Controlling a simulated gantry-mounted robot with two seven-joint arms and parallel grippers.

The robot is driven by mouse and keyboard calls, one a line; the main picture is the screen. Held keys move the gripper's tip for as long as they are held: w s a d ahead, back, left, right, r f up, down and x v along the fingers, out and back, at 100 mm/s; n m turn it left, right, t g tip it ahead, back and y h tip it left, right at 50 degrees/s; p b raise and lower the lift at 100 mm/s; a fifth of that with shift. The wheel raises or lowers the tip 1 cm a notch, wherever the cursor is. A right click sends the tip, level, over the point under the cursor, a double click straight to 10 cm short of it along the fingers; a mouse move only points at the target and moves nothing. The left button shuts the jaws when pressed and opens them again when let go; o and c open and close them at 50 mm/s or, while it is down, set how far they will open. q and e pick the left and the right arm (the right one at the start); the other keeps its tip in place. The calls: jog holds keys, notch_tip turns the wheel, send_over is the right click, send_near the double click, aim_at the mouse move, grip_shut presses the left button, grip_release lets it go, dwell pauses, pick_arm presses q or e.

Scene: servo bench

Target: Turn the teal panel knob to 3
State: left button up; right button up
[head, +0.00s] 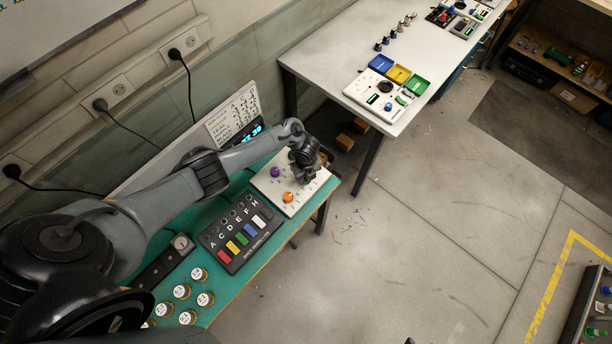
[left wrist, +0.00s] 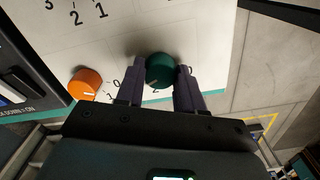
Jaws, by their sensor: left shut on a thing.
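The teal knob (left wrist: 158,72) stands on the white panel (left wrist: 110,45) in the left wrist view. My left gripper (left wrist: 162,78) is shut on it, one dark finger on each side. In the head view my left gripper (head: 307,172) is over the right part of the white panel (head: 281,205) and hides the teal knob. An orange knob (left wrist: 86,83) sits to the left of the gripper, apart from it. Printed digits show on the panel, but the ones by the teal knob are partly covered, so its setting cannot be read. My right gripper is not in view.
A purple knob (head: 275,172) is on the same panel. A dark board with coloured switches (head: 241,235) and several round labelled pieces (head: 182,291) lie on the green bench (head: 258,264). A white table (head: 333,60) with trays stands behind, beyond a gap.

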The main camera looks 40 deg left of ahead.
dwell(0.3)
pick_arm(q)
jog(key=o, duration=1)
jog(key=shift+o, duration=0.2)
notch_tip(320, 180, up, 11)
jog(key=p, duration=0.2)
jog(key=shift+f, duration=0.1)
